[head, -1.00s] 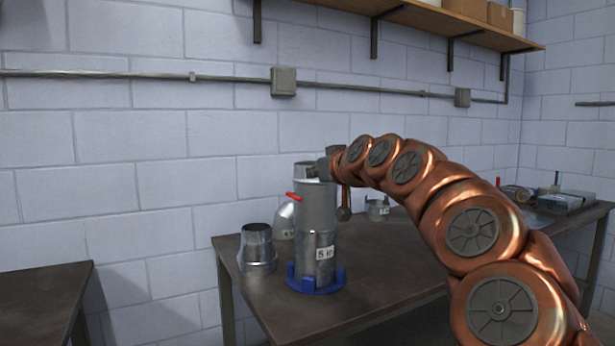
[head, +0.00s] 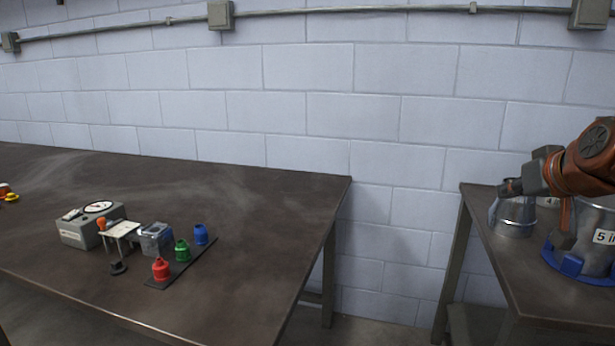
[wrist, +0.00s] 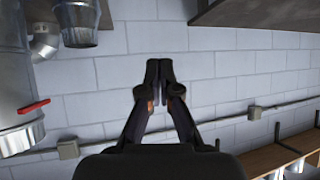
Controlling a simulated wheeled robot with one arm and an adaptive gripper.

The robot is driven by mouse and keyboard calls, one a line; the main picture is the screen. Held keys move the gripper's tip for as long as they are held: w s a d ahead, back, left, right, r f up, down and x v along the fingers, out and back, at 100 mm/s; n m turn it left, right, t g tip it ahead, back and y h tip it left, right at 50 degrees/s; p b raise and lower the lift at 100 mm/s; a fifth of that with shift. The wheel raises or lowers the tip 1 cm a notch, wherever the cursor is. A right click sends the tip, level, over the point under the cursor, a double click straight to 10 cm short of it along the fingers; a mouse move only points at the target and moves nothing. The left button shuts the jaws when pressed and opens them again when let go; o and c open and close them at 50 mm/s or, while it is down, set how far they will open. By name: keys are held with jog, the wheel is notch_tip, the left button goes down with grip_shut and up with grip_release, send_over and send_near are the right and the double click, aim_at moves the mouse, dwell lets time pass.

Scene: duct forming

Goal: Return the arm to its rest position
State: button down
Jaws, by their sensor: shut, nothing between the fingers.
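My arm enters the head view from the right edge. Its dark gripper (head: 510,187) points left and overlaps a grey metal duct reducer (head: 513,220) in the picture; I cannot tell the gap between them. In the wrist view the fingers (wrist: 160,72) are together and empty, with bare wall behind them. A metal duct marked "5 i" (head: 597,245) stands upright in a blue ring base (head: 572,266), partly cut off by the frame edge. The wrist view shows ducts at its left, one with a red handle (wrist: 33,107).
The left table (head: 250,190) carries a grey gauge box (head: 85,230) and red, green (head: 182,251) and blue small pieces on a dark strip. A gap separates it from the right table (head: 500,285). A conduit (head: 390,9) runs along the wall.

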jog(key=s+a+f+n+g+y, duration=0.1)
jog(key=s+a+f+g, duration=0.3)
jog(key=a+f, duration=0.5)
jog(key=s+a+f+n+g+y, duration=0.1)
jog(key=s+a+f+g, duration=0.3)
jog(key=a+f, duration=0.45)
jog(key=s+a+f+g+h, duration=0.15)
jog(key=s+f, duration=0.25)
jog(key=s, duration=0.4)
jog(key=s+a+f+m+g, duration=0.1)
jog(key=s+f+g, duration=0.2)
jog(key=s+f, duration=0.3)
jog(key=s+a+f+g, duration=0.1)
jog(key=s+f+g, duration=0.15)
jog(key=s, duration=0.65)
notch_tip(320, 180, up, 19)
jog(key=t+p, duration=0.1)
jog(key=p, duration=1.7)
jog(key=shift+w+d+t+p, duration=0.15)
jog(key=shift+t+p, duration=0.15)
jog(key=shift+t, duration=0.1)
